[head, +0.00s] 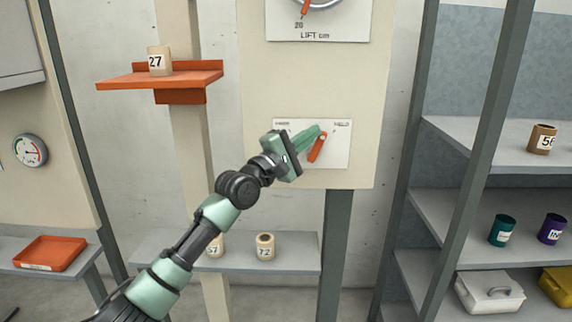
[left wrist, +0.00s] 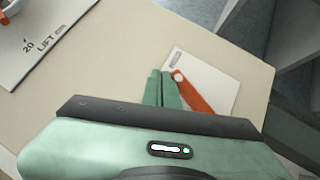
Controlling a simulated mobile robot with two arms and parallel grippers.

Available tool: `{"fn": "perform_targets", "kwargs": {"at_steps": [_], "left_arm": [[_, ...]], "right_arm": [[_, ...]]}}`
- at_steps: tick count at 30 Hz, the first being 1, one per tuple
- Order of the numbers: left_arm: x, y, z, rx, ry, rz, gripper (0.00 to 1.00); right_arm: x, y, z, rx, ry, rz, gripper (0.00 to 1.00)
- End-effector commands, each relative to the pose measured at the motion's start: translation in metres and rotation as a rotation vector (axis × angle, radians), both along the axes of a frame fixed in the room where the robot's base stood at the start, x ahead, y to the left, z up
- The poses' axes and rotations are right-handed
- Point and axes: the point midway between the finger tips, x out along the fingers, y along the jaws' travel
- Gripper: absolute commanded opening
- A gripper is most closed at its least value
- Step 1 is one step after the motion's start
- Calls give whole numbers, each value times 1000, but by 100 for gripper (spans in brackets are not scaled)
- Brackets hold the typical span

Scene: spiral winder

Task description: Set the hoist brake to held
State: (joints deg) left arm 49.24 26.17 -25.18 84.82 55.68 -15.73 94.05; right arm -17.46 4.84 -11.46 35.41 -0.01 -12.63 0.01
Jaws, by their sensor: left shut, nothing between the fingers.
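The hoist brake is an orange-red lever (head: 317,149) on a white plate (head: 338,157) at the bottom of the beige panel. In the head view the lever slants from a white round cap at its upper right down to the lower left. The plate's right label seems to read HELD; its left label is too small to read. The lever (left wrist: 200,95) and plate (left wrist: 216,76) also show in the left wrist view. My left gripper (head: 318,131) is shut and empty, its fingertips (left wrist: 161,73) just left of the cap. Whether they touch the lever I cannot tell.
A LIFT cm dial plate (head: 318,27) is higher on the same panel. An orange shelf (head: 130,82) with a spool marked 27 (head: 159,61) juts out at left. Grey shelves (head: 460,208) with containers stand at right. A low shelf (head: 292,257) holds spools below.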

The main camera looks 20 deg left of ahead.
Motion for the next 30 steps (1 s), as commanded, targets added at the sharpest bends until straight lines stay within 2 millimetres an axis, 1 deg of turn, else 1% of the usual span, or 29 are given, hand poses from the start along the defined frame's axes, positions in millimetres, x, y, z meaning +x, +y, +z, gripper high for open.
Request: {"fn": "perform_targets", "kwargs": {"at_steps": [6, 14, 30], "left_arm": [[6, -8, 2, -4, 1, 0, 0], [8, -16, 0, -3, 1, 0, 0], [9, -19, -1, -1, 0, 1, 0]], "right_arm": [[4, 3, 4, 3, -4, -2, 0], [8, 10, 8, 12, -12, -4, 0], [6, 4, 9, 5, -9, -2, 0]]}}
